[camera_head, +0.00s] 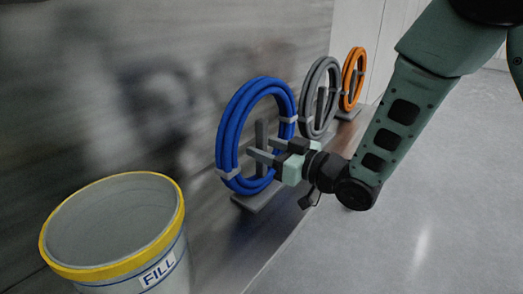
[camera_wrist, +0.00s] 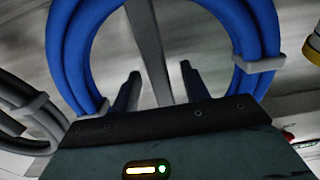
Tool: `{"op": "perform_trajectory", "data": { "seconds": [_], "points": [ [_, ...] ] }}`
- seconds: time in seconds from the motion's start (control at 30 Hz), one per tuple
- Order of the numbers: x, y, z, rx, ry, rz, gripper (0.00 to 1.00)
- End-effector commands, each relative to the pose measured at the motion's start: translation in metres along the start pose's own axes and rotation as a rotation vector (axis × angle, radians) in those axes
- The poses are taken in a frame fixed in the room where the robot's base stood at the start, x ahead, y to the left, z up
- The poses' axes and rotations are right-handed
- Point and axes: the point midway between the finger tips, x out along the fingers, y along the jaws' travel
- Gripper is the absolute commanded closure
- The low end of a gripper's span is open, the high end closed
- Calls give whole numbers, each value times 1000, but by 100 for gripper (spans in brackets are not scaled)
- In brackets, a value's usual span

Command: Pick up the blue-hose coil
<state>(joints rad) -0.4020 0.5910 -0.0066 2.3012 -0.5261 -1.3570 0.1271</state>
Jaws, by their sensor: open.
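The blue-hose coil (camera_head: 228,132) stands upright on a grey stand (camera_head: 256,198) against the wall in the head view. Grey clips band its two sides. My gripper (camera_head: 264,150) is open in front of the coil's opening, with its fingers pointing toward the stand's upright post. In the wrist view the blue-hose coil (camera_wrist: 70,50) arcs around both sides of the picture, and the grey post rises between my two dark fingers (camera_wrist: 158,90). The fingers hold no hose. I cannot tell whether they touch the post.
A grey hose coil (camera_head: 309,95) and an orange hose coil (camera_head: 347,80) stand on similar stands farther along the wall. A yellow-rimmed bin (camera_head: 178,215) marked FILL is at the lower left. The floor at right is clear.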

Motion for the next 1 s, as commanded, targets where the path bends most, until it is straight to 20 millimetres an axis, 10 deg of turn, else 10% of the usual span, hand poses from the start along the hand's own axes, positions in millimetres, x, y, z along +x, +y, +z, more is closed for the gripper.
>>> {"op": "perform_trajectory", "data": {
  "seconds": [0.37,0.53,1.0],
  "points": [
    [14,0,1,0,-1,1,55],
    [14,0,1,0,-1,1,99],
    [14,1,-14,-2,5,1,100]
  ]
}}
